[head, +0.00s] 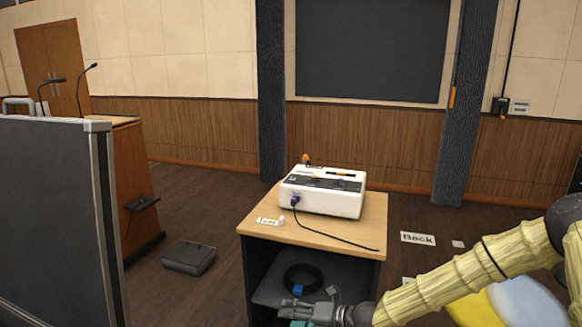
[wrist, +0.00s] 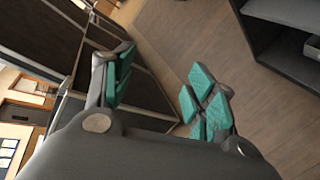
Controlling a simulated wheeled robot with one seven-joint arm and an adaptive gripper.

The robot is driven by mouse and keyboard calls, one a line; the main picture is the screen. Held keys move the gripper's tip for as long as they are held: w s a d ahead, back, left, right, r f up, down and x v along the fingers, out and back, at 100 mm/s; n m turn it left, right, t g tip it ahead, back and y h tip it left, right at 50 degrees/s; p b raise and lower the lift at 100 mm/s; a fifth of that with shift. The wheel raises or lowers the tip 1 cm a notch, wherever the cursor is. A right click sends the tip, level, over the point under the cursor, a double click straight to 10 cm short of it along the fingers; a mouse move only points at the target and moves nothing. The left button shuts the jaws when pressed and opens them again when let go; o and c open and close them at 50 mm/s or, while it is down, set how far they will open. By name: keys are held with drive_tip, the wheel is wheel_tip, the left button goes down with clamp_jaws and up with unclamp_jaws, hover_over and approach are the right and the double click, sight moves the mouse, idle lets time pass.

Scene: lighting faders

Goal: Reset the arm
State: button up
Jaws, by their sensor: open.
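My gripper (head: 300,311) is at the bottom middle of the head view, at the end of my arm, which reaches in from the right. It is in front of the lower shelf of a small wooden-topped stand. In the wrist view my gripper (wrist: 158,88) shows two fingers with teal pads spread wide apart, with nothing between them. A white fader console (head: 323,192) sits on the stand's top (head: 262,236), well above and behind my gripper. It has a dark panel, orange knobs and a purple plug with a black cable.
The stand's open shelf (head: 268,291) holds a coiled dark cable (head: 303,277). A dark screen panel (head: 50,220) and a wooden lectern (head: 132,180) stand at left. A black box (head: 189,258) lies on the floor. A "Back" sign (head: 418,239) lies right of the stand.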

drive_tip(key=s+d+f+n+g+h+p, duration=0.1)
drive_tip(key=s+d+f+n+g+h, duration=0.15)
drive_tip(key=s+f+n, duration=0.55)
drive_tip(key=s+d+f+n+g+h, duration=0.1)
drive_tip(key=s+f+n+g+h, duration=0.15)
drive_tip(key=s, duration=0.85)
drive_tip(key=s+d+f+n+g+h+p, duration=0.1)
drive_tip(key=s+d+f+n+g+h, duration=0.15)
drive_tip(key=s+f+n, duration=0.55)
drive_tip(key=s+d+r+n+t+h+p, duration=0.1)
drive_tip(key=s+d+n+h+p, duration=0.2)
drive_tip(key=s+d+n, duration=1.2)
drive_tip(key=shift+s+d+r+n+h, duration=0.25)
drive_tip(key=shift+s+d+n+h, duration=0.2)
drive_tip(key=shift+n+h, duration=0.6)
drive_tip(key=shift+t, duration=0.25)
